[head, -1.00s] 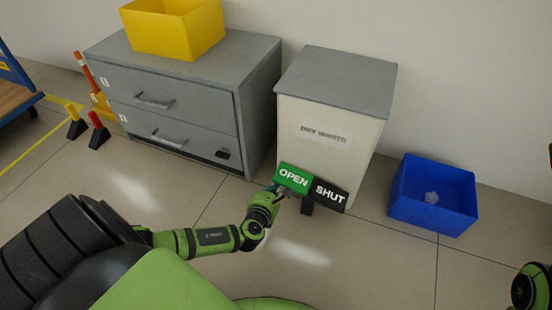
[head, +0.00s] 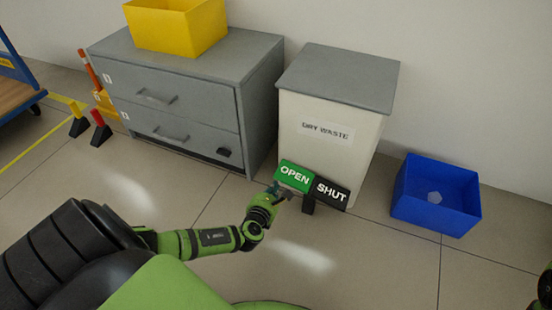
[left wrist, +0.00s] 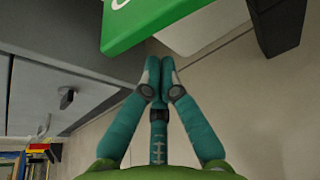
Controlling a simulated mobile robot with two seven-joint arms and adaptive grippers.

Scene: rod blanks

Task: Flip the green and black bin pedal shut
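The bin pedal is a two-part plate, with a green OPEN half (head: 294,176) on the left and a black SHUT half (head: 330,192) on the right. It sits on a black post (head: 308,204) in front of the bin, its green end higher than its black end. My left gripper (head: 284,192) is shut and empty, just below the green half's lower left edge. In the left wrist view its fingertips (left wrist: 157,74) meet below the green plate (left wrist: 155,20); I cannot tell if they touch it. My right gripper is out of view; only part of that arm shows at the right edge.
The white bin (head: 325,155) has a grey lid, lying closed, and a DRY WASTE label. A grey drawer cabinet (head: 190,105) with a yellow box (head: 178,28) stands left. A blue crate (head: 428,212) stands right. The floor between pedal and crate is clear.

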